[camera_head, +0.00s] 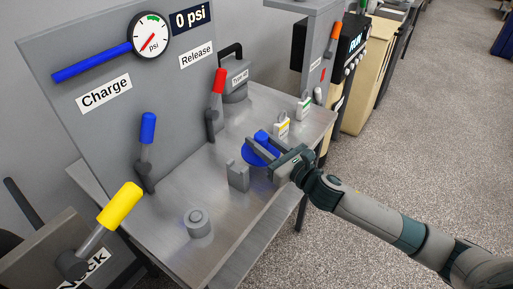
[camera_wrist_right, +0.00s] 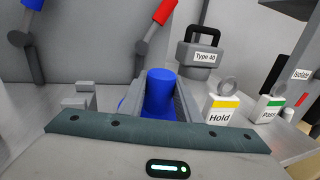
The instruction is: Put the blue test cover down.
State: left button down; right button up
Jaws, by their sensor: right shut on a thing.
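The blue test cover (camera_head: 258,157) is a round blue disc with a knob on top, over the right part of the grey metal bench. My right gripper (camera_head: 265,146) is shut on its knob, reaching in from the right. In the right wrist view, the knob of the cover (camera_wrist_right: 160,92) stands between the two fingers (camera_wrist_right: 160,100), and part of the disc shows beside them. I cannot tell whether the disc touches the bench. My left gripper is not in view.
A grey bracket (camera_head: 238,176) stands just left of the cover. A round grey fitting (camera_head: 198,222) is nearer the front. Hold (camera_head: 281,127) and Pass (camera_head: 304,107) tags stand behind. The Type 40 block (camera_head: 235,85) and blue (camera_head: 147,130) and red (camera_head: 218,85) levers are beyond.

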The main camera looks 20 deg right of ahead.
jog(key=shift+w+a+f, duration=0.25)
jog(key=shift+w, duration=0.3)
jog(key=shift+w+a+f, duration=0.1)
jog(key=shift+w+f, duration=0.1)
jog(key=shift+w, duration=0.05)
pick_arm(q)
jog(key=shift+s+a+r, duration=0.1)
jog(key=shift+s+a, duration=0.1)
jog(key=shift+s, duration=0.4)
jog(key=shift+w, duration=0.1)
pick_arm(e)
jog(key=shift+f, duration=0.15)
jog(key=shift+f+p, duration=0.3)
jog(key=shift+f, duration=1.55)
pick_arm(q)
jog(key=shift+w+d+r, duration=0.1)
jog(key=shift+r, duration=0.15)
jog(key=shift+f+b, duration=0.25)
jog(key=shift+b, duration=0.05)
pick_arm(e)
jog(key=shift+s+f, duration=0.1)
jog(key=shift+f, duration=0.25)
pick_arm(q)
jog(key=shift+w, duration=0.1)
pick_arm(e)
jog(key=shift+f, duration=0.1)
